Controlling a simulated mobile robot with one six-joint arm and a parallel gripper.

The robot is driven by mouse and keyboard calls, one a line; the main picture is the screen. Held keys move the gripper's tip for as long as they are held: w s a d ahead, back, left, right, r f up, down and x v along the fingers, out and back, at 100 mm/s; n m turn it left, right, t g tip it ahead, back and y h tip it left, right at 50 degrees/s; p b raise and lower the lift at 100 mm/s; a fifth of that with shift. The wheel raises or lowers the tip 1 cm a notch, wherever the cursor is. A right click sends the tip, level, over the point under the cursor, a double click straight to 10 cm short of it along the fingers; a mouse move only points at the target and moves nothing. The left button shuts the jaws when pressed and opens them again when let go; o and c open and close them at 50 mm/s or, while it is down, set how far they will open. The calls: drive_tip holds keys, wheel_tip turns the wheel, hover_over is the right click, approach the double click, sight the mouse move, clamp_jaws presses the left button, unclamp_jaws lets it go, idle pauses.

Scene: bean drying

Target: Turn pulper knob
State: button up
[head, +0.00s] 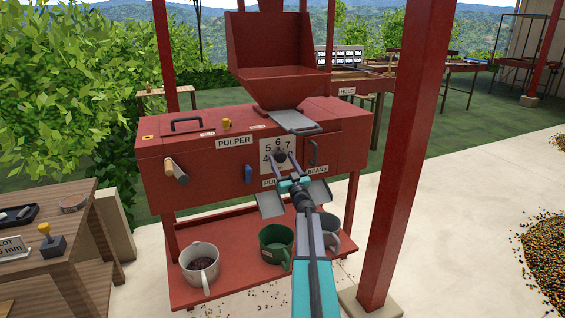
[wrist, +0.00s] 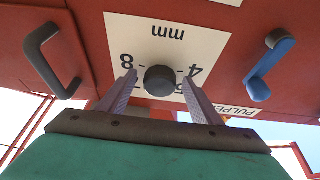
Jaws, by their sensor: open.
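The red pulper (head: 210,160) stands ahead of me with a white dial plate (head: 267,146) on its front. The plate shows numbers such as 5, 6 and 7. A round dark knob (head: 281,156) sits on the plate; the wrist view shows the knob (wrist: 160,80) too, with the plate upside down and "mm" above it. My gripper (head: 284,161) is at the dial, its fingers open. In the wrist view my gripper (wrist: 159,85) has one finger on each side of the knob, with gaps between. The knob's pointer is not clear to me.
A blue handle (wrist: 268,70) and a dark handle (wrist: 50,60) flank the dial. A red post (head: 405,150) stands close on the right. Below are a pale bucket (head: 200,262), a green bucket (head: 277,240) and metal chutes. A wooden table (head: 80,240) is at left.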

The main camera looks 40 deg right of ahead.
drive_tip(key=c, duration=1)
drive_tip(key=shift+d, duration=0.15)
drive_tip(key=shift+c, duration=0.3)
drive_tip(key=shift+n, duration=0.4)
drive_tip(key=n+y, duration=0.2)
drive_tip(key=n, duration=0.1)
drive_tip(key=n+y, duration=0.1)
drive_tip(key=n, duration=0.3)
drive_tip(key=shift+s+d+r+t+y, duration=0.1)
drive_tip(key=shift+s+d+t+y, duration=0.1)
drive_tip(key=shift+t+y, duration=0.2)
drive_tip(key=shift+r+n+g+y+p, duration=0.1)
drive_tip(key=shift+n+g+y+p, duration=0.15)
drive_tip(key=shift+n+y, duration=0.85)
drive_tip(key=shift+n+g+y+p, duration=0.2)
drive_tip(key=shift+n+y, duration=0.1)
drive_tip(key=shift+n, duration=1.6)
drive_tip(key=o, duration=1.1)
drive_tip(key=shift+c, duration=0.2)
